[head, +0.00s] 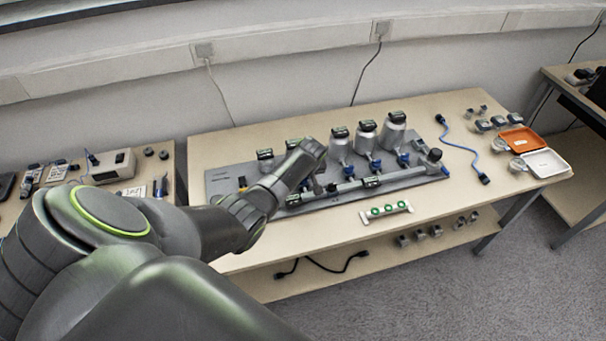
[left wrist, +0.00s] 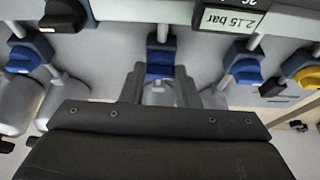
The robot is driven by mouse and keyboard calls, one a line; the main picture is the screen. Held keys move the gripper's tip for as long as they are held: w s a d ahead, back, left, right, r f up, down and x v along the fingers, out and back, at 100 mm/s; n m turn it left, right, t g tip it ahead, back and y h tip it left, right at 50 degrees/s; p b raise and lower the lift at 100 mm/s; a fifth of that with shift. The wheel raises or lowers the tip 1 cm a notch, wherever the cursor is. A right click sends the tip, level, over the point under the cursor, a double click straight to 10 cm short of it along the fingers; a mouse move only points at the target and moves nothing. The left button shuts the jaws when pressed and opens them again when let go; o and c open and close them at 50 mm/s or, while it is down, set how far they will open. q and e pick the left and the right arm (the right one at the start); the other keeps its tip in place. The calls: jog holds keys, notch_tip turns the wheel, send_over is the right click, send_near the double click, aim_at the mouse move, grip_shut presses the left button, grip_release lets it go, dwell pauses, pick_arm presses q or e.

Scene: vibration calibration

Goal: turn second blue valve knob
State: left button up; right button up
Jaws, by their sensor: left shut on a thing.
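My left gripper (head: 318,182) reaches over the grey rig board from the left. In the left wrist view its two fingers (left wrist: 160,88) are shut on a blue valve knob (left wrist: 160,66), which sits between the tips on a thin pipe. Other blue knobs show to the left (left wrist: 24,57) and right (left wrist: 246,72) of it. In the head view, blue knobs (head: 375,164) sit below the silver canisters (head: 366,137); the gripped knob is largely hidden by my arm. My right gripper is in neither view.
The grey rig board (head: 222,181) lies on the wooden table. A yellow knob (left wrist: 308,78) and a gauge reading 2.15 bar (left wrist: 228,20) are close to the gripper. A green-and-white strip (head: 386,211) lies in front. An orange tray (head: 521,139) and a blue cable (head: 459,147) are at right.

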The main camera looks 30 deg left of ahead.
pick_arm(q)
jog(key=shift+r, duration=0.1)
dwell(0.3)
jog(key=o, duration=1)
jog(key=shift+c, duration=0.2)
jog(key=shift+d+r, duration=0.15)
jog(key=shift+r, duration=0.25)
jog(key=v, duration=1.6)
jog(key=shift+d+r+p, duration=0.2)
jog(key=shift+p, duration=0.15)
